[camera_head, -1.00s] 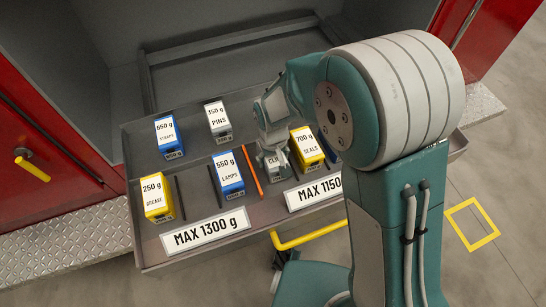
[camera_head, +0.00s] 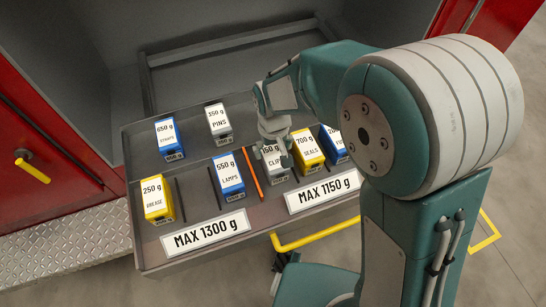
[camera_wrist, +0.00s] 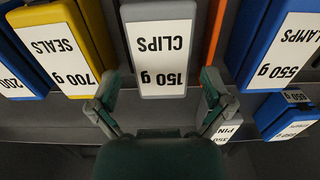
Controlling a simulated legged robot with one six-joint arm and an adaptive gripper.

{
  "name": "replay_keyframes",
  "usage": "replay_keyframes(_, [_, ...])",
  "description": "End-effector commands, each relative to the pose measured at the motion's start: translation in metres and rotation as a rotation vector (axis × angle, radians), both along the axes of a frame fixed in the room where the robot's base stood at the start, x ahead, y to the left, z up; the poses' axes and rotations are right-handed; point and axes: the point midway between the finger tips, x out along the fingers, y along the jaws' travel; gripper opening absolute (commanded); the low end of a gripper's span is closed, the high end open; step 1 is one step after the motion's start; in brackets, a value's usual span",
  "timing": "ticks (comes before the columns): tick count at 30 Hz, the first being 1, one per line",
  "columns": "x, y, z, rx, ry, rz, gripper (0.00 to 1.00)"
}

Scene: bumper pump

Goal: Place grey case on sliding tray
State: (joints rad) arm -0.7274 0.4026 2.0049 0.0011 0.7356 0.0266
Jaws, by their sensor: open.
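A grey case labelled CLIPS (camera_head: 272,160) stands in the sliding tray (camera_head: 205,205), just right of the orange strip, in the section marked MAX 1150 g. My gripper (camera_head: 274,138) is open, close above and behind this case. In the wrist view my gripper (camera_wrist: 158,84) has its fingers apart, with the CLIPS case (camera_wrist: 161,45) in line with the gap between them. The fingers do not appear to press on it. Another grey case, labelled PINS (camera_head: 217,120), stands at the back of the tray, left of the orange strip. It is partly hidden by a finger in the wrist view (camera_wrist: 224,131).
A yellow SEALS case (camera_head: 307,147) and a blue case (camera_head: 334,140) stand right of CLIPS. Blue STRAPS (camera_head: 168,138), blue LAMPS (camera_head: 228,175) and yellow GREASE (camera_head: 157,198) cases stand on the left. The orange strip (camera_head: 252,174) and thin black strips divide the tray.

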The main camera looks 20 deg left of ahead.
Motion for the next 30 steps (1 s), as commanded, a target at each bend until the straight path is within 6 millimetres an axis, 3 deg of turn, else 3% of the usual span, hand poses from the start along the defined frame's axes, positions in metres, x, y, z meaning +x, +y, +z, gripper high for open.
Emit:
replay_keyframes(3, [0.001, 0.000, 0.027, 0.003, -0.004, 0.000, 1.00])
replay_keyframes(9, [0.001, 0.001, 0.057, 0.001, -0.002, 0.000, 1.00])
replay_keyframes(21, [0.001, -0.003, 0.069, 0.003, -0.003, -0.007, 1.00])
replay_keyframes(26, [0.008, -0.035, 0.095, 0.033, -0.039, -0.069, 1.00])
replay_keyframes(30, [0.010, -0.080, 0.126, 0.068, -0.089, -0.156, 1.00])
